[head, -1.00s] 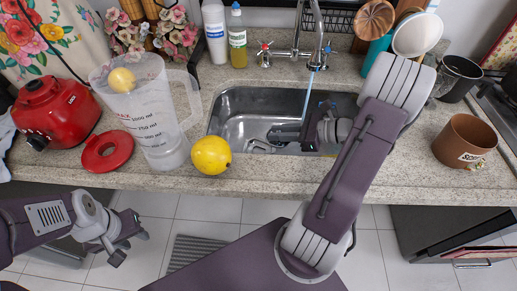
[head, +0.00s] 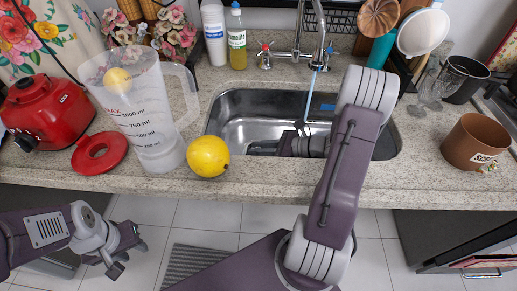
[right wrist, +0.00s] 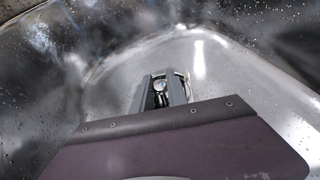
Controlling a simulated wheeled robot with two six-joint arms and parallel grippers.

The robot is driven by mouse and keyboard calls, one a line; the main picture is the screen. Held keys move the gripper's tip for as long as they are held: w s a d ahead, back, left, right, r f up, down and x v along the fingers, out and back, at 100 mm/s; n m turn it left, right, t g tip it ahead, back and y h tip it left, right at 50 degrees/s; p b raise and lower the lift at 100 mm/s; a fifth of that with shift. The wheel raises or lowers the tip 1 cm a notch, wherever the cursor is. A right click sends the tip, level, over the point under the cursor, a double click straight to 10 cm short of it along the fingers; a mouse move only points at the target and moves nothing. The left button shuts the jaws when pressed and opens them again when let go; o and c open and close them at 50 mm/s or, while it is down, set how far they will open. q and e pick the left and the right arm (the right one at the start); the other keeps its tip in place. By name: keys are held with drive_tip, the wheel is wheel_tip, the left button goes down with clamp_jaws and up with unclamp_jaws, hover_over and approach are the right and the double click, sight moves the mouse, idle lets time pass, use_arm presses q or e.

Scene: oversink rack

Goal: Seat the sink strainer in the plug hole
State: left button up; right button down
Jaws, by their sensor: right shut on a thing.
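The steel sink (head: 232,128) is set in the counter. My right arm reaches down into it, and my right gripper (head: 262,148) is low in the basin, partly hidden by the arm and the front rim. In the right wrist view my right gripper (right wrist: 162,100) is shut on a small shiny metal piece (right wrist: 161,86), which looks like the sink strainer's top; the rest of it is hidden. The plug hole cannot be seen in either view. My left gripper (head: 128,256) is open and empty, in front of the counter over the floor.
The tap (head: 318,60) runs water into the sink. A yellow lemon (head: 208,157) and a measuring jug (head: 150,115) stand left of the sink, with a red lid (head: 99,153) and red appliance (head: 48,110) beyond. A brown pot (head: 470,140) and glass (head: 432,92) are on the right.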

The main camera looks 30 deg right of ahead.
sight(261, 147)
drive_tip(key=c, duration=1.6)
unclamp_jaws()
drive_tip(key=shift+f, duration=0.15)
drive_tip(key=p+v, duration=0.1)
drive_tip(key=v, duration=0.2)
drive_tip(key=p+v, duration=0.1)
drive_tip(key=v, duration=0.3)
drive_tip(key=shift+w+r, duration=0.1)
drive_tip(key=shift+r, duration=0.15)
drive_tip(key=shift+s+d, duration=0.2)
drive_tip(key=shift+s, duration=0.05)
